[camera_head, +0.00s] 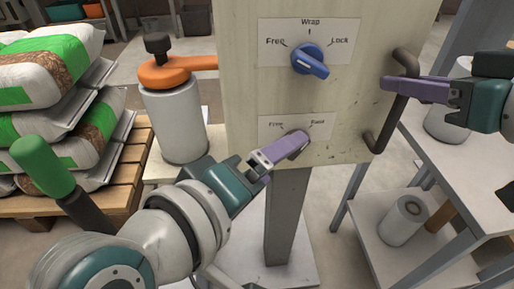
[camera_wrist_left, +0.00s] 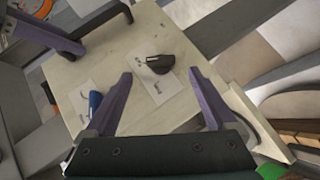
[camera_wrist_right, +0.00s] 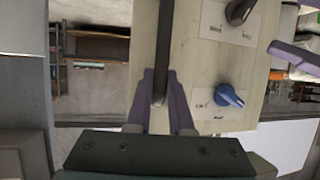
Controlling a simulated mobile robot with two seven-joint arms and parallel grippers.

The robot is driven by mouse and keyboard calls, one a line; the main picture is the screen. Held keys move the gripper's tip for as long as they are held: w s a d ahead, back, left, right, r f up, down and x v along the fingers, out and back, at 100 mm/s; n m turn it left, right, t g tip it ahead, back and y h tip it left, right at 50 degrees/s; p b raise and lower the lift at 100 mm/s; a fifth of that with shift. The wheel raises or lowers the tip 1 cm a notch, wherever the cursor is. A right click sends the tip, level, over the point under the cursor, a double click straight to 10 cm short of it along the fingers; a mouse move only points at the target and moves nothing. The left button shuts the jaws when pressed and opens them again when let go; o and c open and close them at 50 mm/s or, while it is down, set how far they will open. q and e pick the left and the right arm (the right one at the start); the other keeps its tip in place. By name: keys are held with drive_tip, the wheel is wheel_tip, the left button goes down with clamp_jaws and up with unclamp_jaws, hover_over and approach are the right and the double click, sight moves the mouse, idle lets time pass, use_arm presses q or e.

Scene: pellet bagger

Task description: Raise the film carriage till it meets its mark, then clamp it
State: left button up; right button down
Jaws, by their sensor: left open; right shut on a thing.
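A cream panel box (camera_head: 243,95), probably the film carriage, sits on a grey post (camera_head: 287,215). I cannot make out its mark. Its blue knob (camera_head: 310,60) has a Free, Wrap, Lock scale; its bar slants from upper left to lower right. A dark lower knob (camera_wrist_left: 158,64) has a Free scale and is mostly hidden in the head view. My right gripper (camera_head: 388,84) is shut on the dark bar handle (camera_wrist_right: 160,50) at the panel's right side. My left gripper (camera_head: 300,143) is open in front of the lower knob, which shows between and beyond its fingertips.
An orange arm (camera_head: 178,71) with a black knob sits on a grey cylinder (camera_head: 180,120) left of the panel. Filled bags (camera_head: 50,75) are stacked on a wooden pallet (camera_head: 130,165). A green-handled lever (camera_head: 42,165) stands at left. A grey table (camera_head: 440,150) stands at right.

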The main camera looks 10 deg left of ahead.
use_arm(q)
drive_tip(key=v, duration=0.5)
drive_tip(key=shift+s+a+r, duration=0.1)
drive_tip(key=shift+s+r, duration=0.05)
drive_tip(key=shift+s, duration=0.1)
drive_tip(key=w+d+f+m, duration=0.2)
drive_tip(key=w+m, duration=0.3)
drive_tip(key=m, duration=1.3)
drive_tip(key=w+d+f+m, duration=0.2)
drive_tip(key=w+m, duration=0.3)
drive_tip(key=m, duration=1.3)
drive_tip(key=shift+d+f, duration=0.2)
drive_tip(key=shift+d, duration=0.1)
